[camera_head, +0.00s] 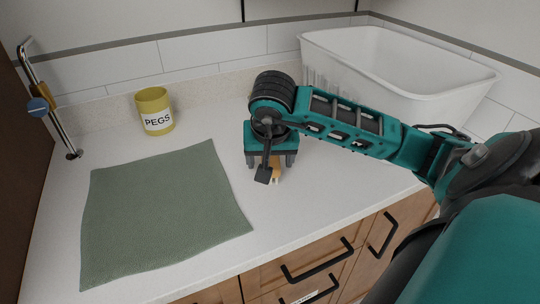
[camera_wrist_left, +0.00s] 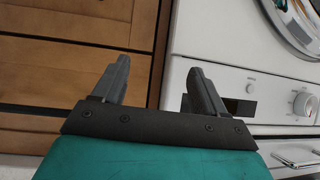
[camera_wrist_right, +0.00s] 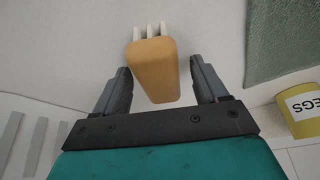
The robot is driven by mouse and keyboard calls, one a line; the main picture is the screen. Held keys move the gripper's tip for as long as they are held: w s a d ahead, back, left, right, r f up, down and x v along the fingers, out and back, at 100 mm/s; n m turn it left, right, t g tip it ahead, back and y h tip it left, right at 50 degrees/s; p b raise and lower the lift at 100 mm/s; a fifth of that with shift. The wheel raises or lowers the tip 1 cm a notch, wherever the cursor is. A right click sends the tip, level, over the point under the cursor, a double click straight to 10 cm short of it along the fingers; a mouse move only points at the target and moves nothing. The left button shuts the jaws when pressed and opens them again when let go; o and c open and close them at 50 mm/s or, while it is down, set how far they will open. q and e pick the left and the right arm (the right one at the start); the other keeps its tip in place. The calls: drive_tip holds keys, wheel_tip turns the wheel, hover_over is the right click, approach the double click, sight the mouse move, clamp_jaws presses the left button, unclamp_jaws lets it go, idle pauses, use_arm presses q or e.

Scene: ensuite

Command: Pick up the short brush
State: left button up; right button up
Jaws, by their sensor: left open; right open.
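The short brush (camera_wrist_right: 154,70) has an orange-tan block and pale prongs at its far end. In the right wrist view it lies between the two open fingers of my right gripper (camera_wrist_right: 160,84), with a gap on each side. In the head view only a bit of the brush (camera_head: 276,170) shows below my right gripper (camera_head: 271,160), which points down over the counter and hides the rest. My left gripper (camera_wrist_left: 158,84) is open and empty in the left wrist view, facing cabinet fronts and a white appliance.
A green cloth (camera_head: 160,215) lies flat left of my right gripper. A yellow cup marked PEGS (camera_head: 154,110) stands behind it. A white tub (camera_head: 400,60) stands at the back right, behind my right arm. A metal pipe with a blue handle (camera_head: 45,100) rises at the left.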

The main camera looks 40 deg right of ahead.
drive_tip(key=shift+f+b, duration=0.2)
drive_tip(key=shift+b, duration=0.1)
drive_tip(key=shift+c, duration=0.3)
drive_tip(key=c, duration=1)
